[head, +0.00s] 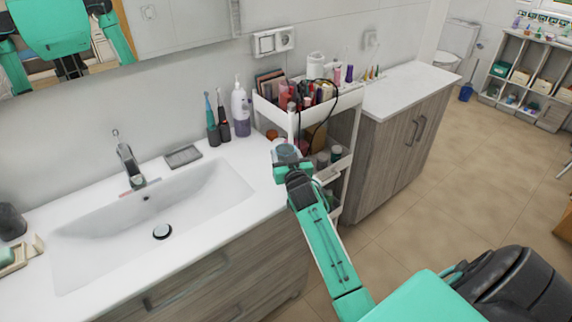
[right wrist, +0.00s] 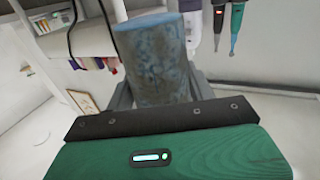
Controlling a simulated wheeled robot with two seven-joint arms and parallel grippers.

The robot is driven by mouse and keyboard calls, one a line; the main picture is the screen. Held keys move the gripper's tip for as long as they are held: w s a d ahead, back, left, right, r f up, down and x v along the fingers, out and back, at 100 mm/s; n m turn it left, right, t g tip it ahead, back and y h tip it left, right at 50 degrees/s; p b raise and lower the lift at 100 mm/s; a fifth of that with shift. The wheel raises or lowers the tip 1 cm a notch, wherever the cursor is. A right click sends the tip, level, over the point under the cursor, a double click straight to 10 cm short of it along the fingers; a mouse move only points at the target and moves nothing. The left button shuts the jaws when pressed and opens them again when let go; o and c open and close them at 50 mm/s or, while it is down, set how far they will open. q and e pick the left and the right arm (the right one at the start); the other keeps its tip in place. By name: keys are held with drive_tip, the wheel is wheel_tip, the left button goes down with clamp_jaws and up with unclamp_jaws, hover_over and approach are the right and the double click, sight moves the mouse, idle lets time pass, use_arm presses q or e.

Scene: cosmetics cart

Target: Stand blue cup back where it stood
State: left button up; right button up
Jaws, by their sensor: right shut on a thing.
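The blue cup (right wrist: 155,65) fills the upper middle of the right wrist view, with a mottled blue-grey side. My right gripper (right wrist: 158,95) is shut on it, with dark fingers on either side. In the head view my right gripper (head: 288,164) is by the right end of the sink counter, in front of the white cart (head: 338,105). The cup (head: 286,153) shows only in small part there, at the gripper's tip. I cannot tell whether its base touches anything. My left gripper is not in view.
The cart's top tray holds several cosmetics and a dark cable hangs from it; bottles stand on a lower shelf. A soap bottle (head: 240,110) and toothbrushes (head: 211,122) stand at the back of the sink counter (head: 225,215). The counter's front right is clear.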

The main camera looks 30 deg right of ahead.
wheel_tip(320, 180, down, 4)
drive_tip(key=shift+r, duration=0.2)
drive_tip(key=shift+f, duration=0.35)
drive_tip(key=shift+f, duration=0.1)
drive_tip(key=o, duration=1.1)
